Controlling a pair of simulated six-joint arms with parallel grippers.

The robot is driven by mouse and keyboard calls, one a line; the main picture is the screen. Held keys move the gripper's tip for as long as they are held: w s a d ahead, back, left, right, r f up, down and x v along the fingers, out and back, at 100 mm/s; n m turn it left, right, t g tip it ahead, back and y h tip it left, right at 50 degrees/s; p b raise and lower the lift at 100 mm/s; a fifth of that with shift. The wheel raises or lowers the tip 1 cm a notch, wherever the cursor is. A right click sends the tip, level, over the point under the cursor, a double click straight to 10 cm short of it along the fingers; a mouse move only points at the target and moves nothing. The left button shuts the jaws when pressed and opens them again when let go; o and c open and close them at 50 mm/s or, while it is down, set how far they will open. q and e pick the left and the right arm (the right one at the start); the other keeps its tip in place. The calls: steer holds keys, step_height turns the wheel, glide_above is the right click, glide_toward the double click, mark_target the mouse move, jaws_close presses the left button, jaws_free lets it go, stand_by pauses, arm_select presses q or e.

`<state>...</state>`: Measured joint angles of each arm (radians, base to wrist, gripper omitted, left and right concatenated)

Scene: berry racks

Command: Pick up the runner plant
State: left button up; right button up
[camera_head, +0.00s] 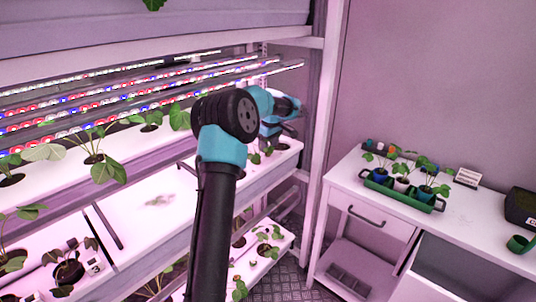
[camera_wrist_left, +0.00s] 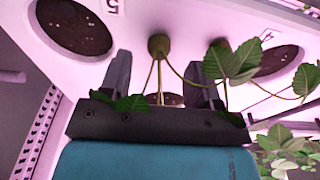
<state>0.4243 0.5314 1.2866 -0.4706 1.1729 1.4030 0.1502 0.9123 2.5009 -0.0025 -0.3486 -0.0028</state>
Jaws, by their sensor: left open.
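My left gripper (camera_head: 288,130) reaches over the far right end of the upper white rack shelf in the head view, partly hidden by its own wrist. In the left wrist view the left gripper (camera_wrist_left: 160,68) is open, one dark finger on each side of thin green stems. The stems run to a small brownish-green plug (camera_wrist_left: 159,44) between and just beyond the fingertips. I take this for the runner plant. A stem leads right to green leaves (camera_wrist_left: 240,62) over the right finger. I cannot tell whether the fingers touch the stems. My right gripper is not in view.
A rack post (camera_head: 320,110) stands right of the gripper. A desk (camera_head: 465,215) at the right holds a green tray (camera_head: 432,208) of potted plants.

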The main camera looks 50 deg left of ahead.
arm_select(q)
steer(key=shift+a+f, duration=0.1)
steer(key=shift+f, duration=1.4)
steer(key=shift+w, duration=0.1)
steer(key=c, duration=0.8)
steer(key=shift+r, duration=0.1)
steer(key=shift+c, duration=0.2)
steer(key=shift+r, duration=1.7)
steer(key=s+d+r, duration=0.1)
steer(key=s+d, duration=0.9)
steer(key=d, duration=0.2)
steer(key=shift+s+r, duration=0.2)
steer(key=shift+s, duration=0.15)
